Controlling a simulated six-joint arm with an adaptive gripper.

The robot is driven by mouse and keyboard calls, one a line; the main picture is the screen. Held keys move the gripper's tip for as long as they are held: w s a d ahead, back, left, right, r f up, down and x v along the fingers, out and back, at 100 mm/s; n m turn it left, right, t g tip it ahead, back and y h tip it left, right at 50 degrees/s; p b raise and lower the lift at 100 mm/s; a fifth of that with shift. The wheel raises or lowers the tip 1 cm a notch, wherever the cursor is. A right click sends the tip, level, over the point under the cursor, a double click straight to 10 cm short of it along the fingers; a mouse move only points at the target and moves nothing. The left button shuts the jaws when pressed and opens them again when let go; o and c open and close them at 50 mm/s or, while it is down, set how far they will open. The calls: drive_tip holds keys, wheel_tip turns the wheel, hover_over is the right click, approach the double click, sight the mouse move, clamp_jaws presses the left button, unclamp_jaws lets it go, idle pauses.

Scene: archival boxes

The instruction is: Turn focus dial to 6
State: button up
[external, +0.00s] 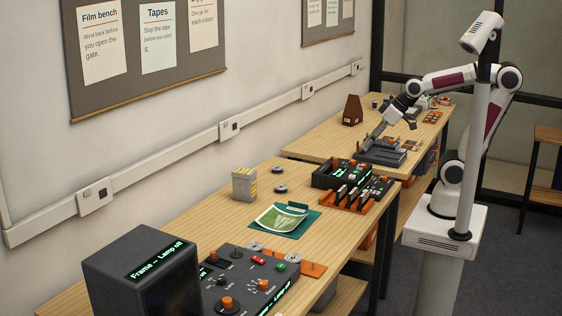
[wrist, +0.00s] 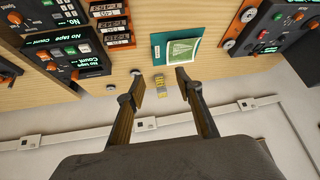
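A dark control panel (external: 247,277) lies at the near end of the bench in the external view. It carries an orange knob (external: 264,285) with a small label that looks like "Focus", and a larger orange knob (external: 226,303). The pointer settings are too small to read. The panel also shows at the upper right of the wrist view (wrist: 290,22), partly cut off. My gripper (wrist: 160,88) is open and empty, its two fingers apart. In the external view it is over the far bench, well away from the panel.
A dark monitor (external: 140,270) reads "Frame – Lamp off" beside the panel. A green folder with a leaflet (external: 283,217), a small box (external: 244,185) and tape decks (external: 345,174) stand along the bench.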

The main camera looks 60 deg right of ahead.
drive_tip(key=w+a+f+n+y, duration=0.15)
drive_tip(key=w+a, duration=0.25)
drive_tip(key=a, duration=0.6)
drive_tip(key=w+a+f+n+t+y, duration=0.15)
drive_tip(key=w+a, duration=0.35)
drive_tip(key=a, duration=0.5)
drive_tip(key=w+a+f+n+y, duration=0.15)
drive_tip(key=w+a, duration=0.25)
drive_tip(key=a, duration=0.6)
drive_tip(key=n+t+y, duration=0.1)
drive_tip(key=n+y, duration=0.2)
approach(264, 282)
drive_tip(key=shift+w+a+f+m, duration=0.15)
drive_tip(key=shift+a+f+m, duration=0.1)
drive_tip(key=shift+a, duration=0.15)
drive_tip(key=shift+w+a+f, duration=0.1)
drive_tip(key=shift+w, duration=0.05)
drive_tip(key=shift+x, duration=3.7)
drive_tip(key=shift+w, duration=0.1)
drive_tip(key=shift+c, duration=0.4)
clamp_jaws()
